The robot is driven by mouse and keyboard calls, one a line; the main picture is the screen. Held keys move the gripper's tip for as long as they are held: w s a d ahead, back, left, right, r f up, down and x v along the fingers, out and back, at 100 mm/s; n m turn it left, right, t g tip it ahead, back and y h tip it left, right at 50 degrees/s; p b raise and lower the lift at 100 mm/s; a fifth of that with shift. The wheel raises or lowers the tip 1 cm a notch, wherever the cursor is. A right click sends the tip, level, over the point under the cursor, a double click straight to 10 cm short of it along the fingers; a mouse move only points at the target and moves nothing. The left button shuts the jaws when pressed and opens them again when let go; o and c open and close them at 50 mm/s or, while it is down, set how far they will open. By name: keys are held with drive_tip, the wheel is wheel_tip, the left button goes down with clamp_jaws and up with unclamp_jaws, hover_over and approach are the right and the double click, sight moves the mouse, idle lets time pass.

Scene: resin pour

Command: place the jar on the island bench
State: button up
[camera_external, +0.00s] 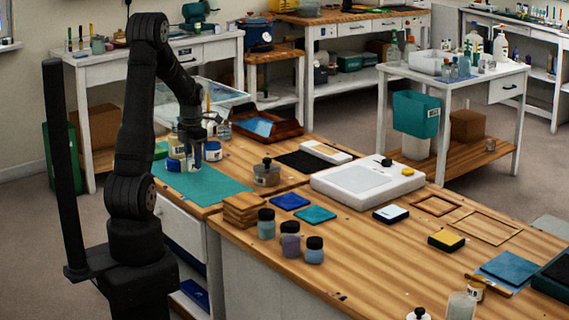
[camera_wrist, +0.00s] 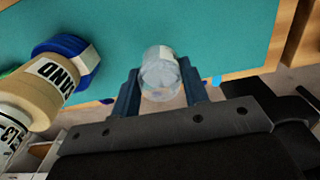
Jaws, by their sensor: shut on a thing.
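A clear jar (camera_wrist: 160,75) with a pale label or contents stands between the fingers of my gripper (camera_wrist: 160,90) in the wrist view. The gripper is shut on it. In the external view my gripper (camera_external: 196,150) points down over the teal mat at the left bench, and the held jar is hard to make out there. I cannot tell whether the jar touches the mat. The wooden island bench (camera_external: 375,268) fills the front right of the external view.
Beige and white bottles (camera_wrist: 50,82) lie close left in the wrist view. The island bench holds several dark-lidded jars (camera_external: 290,240), wooden blocks (camera_external: 245,211), coloured tiles (camera_external: 290,201) and a white device (camera_external: 367,181). Bare wood shows at its front middle. A lidded jar (camera_external: 266,174) stands right of the mat (camera_external: 205,188).

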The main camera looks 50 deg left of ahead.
sight(194, 169)
drive_tip(key=shift+a+f, duration=0.1)
drive_tip(key=shift+f, duration=1.95)
drive_tip(key=o, duration=1)
drive_tip(key=shift+f, duration=0.15)
drive_tip(key=shift+c, duration=0.2)
wheel_tip(194, 169, up, 12)
drive_tip(key=shift+r, duration=0.2)
drive_tip(key=shift+f, duration=0.1)
